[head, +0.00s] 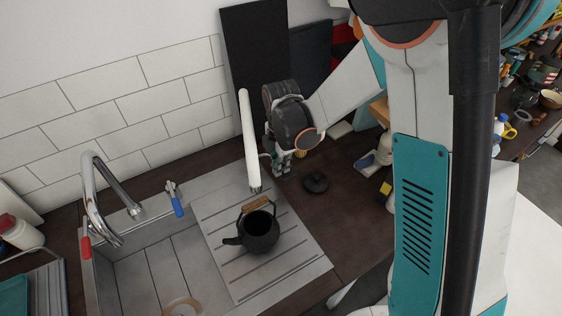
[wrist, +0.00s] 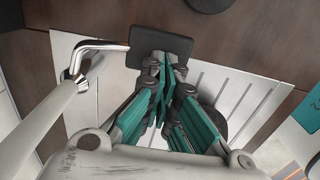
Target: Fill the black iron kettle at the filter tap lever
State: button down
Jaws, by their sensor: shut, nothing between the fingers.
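The black iron kettle (head: 262,231) stands upright and lidless on the ribbed drainboard (head: 300,262), its spout to the left and wooden handle grip raised. A tall white cylinder (head: 249,140), apparently the filter tap, has its lower end just above the kettle's handle. In the wrist view a white tube (wrist: 52,120) adjoins a chrome bend (wrist: 98,46). My gripper (head: 281,172) is shut and empty, behind and right of the kettle. In the wrist view my gripper's tips (wrist: 166,62) meet or overlap a flat black plate (wrist: 150,43); contact is unclear. No water is visible.
A round black lid (head: 315,182) lies on the dark counter. The chrome sink tap (head: 92,195) has a red handle (head: 86,247); a blue-handled piece (head: 176,203) stands at the sink's back edge. Black boards (head: 254,55) lean on the wall. Bottles (head: 385,150) stand right.

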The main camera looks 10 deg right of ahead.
aim_at(283, 175)
jog(key=shift+f, duration=0.1)
jog(key=f+t+b, duration=0.1)
jog(key=b, duration=0.1)
jog(key=s+f+t+y+b, duration=0.1)
jog(key=f, duration=0.1)
jog(key=shift+d+b, duration=0.2)
jog(key=shift+b, duration=0.2)
jog(key=shift+w+f+b, duration=0.15)
jog(key=shift+f+b, duration=0.65)
jog(key=shift+f, duration=0.1)
jog(key=shift+r, duration=0.15)
dwell(2.0)
notch_tip(283, 175, up, 12)
jog(key=s, duration=0.2)
jog(key=shift+s+d+f, duration=0.2)
jog(key=shift+s+d, duration=0.15)
jog(key=shift+d, duration=0.1)
